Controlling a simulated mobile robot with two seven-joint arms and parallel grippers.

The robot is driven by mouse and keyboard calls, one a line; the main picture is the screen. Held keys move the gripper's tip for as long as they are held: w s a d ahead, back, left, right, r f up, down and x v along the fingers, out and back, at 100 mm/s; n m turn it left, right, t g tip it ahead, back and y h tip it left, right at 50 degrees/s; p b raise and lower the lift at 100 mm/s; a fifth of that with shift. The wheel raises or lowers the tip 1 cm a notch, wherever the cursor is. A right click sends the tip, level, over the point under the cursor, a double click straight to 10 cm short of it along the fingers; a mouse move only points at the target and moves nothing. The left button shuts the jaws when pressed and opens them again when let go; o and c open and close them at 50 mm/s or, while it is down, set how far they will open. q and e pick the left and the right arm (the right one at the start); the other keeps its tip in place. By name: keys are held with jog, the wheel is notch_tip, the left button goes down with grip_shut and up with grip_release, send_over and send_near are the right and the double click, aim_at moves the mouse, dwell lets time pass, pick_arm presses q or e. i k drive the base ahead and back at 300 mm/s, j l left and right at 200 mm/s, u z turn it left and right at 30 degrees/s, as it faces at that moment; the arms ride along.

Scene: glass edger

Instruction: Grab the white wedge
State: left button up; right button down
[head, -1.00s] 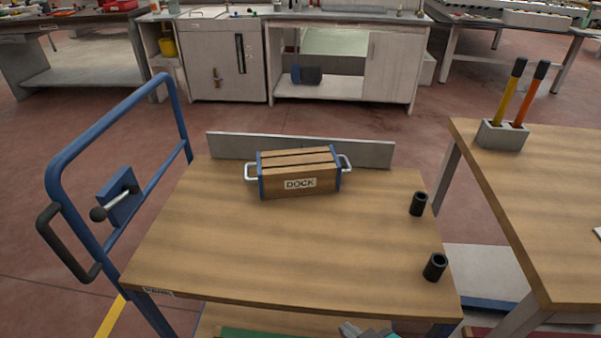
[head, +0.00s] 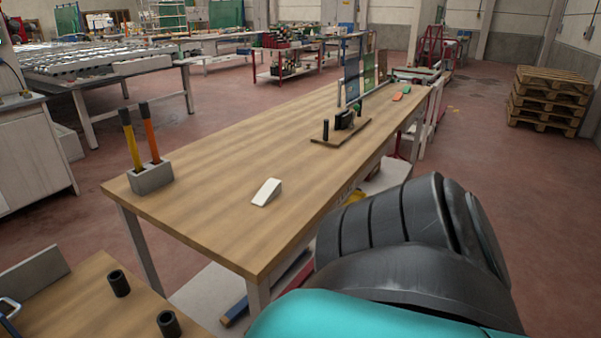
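The white wedge (head: 267,192) lies on the long wooden workbench (head: 225,135), near its front end and close to the middle of its width. Its thin end points toward the back right. Nothing touches it. A black and teal part of my own arm fills the lower right of the head view, beside the bench's right edge. Neither of my grippers shows in the head view.
A grey block holder (head: 152,178) with a yellow-handled and an orange-handled tool stands left of the wedge. A board with a black fixture (head: 342,130) sits farther back. A cart (head: 80,300) with black cups is at the lower left. Bench space around the wedge is clear.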

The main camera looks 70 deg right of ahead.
aim_at(272, 188)
jog(key=z, duration=2.1)
jog(key=i+l, duration=0.25)
jog(key=l, duration=0.15)
jog(key=i+l, duration=0.25)
jog(key=l, duration=0.15)
jog(key=i+l, duration=0.25)
jog(key=l, duration=0.15)
jog(key=i+l, duration=0.25)
jog(key=l, duration=0.15)
jog(key=i+l, duration=0.3)
jog(key=l, duration=0.15)
jog(key=i+l+u, duration=0.15)
jog(key=l+u, duration=0.15)
jog(key=i+l+u, duration=0.15)
jog(key=l+u, duration=0.15)
jog(key=u, duration=1.55)
